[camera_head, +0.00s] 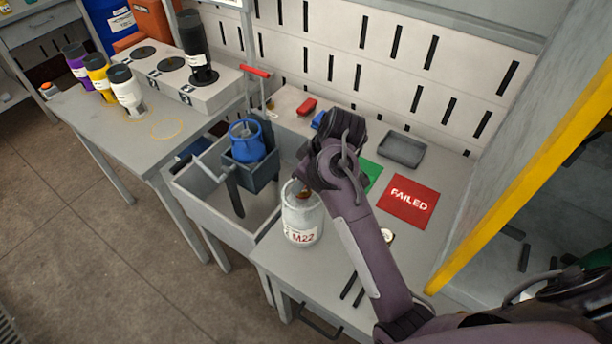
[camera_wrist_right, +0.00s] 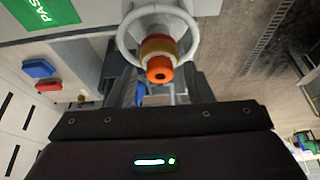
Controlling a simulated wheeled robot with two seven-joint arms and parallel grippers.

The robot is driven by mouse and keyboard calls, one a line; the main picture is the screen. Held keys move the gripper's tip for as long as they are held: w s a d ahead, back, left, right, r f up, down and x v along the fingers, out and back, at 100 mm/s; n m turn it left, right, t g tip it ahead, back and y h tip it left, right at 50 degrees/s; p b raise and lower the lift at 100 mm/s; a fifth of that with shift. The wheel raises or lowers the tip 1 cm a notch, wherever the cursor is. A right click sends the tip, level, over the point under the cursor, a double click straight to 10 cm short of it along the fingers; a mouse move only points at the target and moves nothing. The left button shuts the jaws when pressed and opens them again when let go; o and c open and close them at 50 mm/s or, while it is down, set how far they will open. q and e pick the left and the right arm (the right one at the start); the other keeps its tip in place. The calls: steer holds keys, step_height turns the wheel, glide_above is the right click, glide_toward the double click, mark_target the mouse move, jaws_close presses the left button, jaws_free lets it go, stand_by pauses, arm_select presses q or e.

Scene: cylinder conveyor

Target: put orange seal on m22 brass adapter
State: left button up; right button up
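The white M22 cylinder (camera_head: 302,222) stands on the grey workbench with its label facing out. Its round collar (camera_wrist_right: 127,38) shows in the right wrist view. Inside the collar is the brass adapter (camera_wrist_right: 158,46), yellowish with a red band. The orange seal (camera_wrist_right: 159,70) sits at the adapter's end, with a dark hole in its middle. My right gripper (camera_wrist_right: 160,80) is open, its two dark fingers on either side of the seal with gaps showing. In the head view my right arm hides the gripper and much of the cylinder's top. My left gripper is out of view.
A blue cylinder (camera_head: 247,141) sits in a grey bin left of M22. A red FAILED mat (camera_head: 409,201), a green PASS mat (camera_wrist_right: 40,12) and a grey tray (camera_head: 401,149) lie on the bench. Red (camera_head: 307,106) and blue pieces lie at the back. A yellow-edged frame (camera_head: 520,150) stands right.

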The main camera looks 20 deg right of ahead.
steer(key=shift+r, duration=0.1)
steer(key=p+v, duration=0.5)
steer(key=v, duration=0.7)
steer(key=shift+s, duration=0.1)
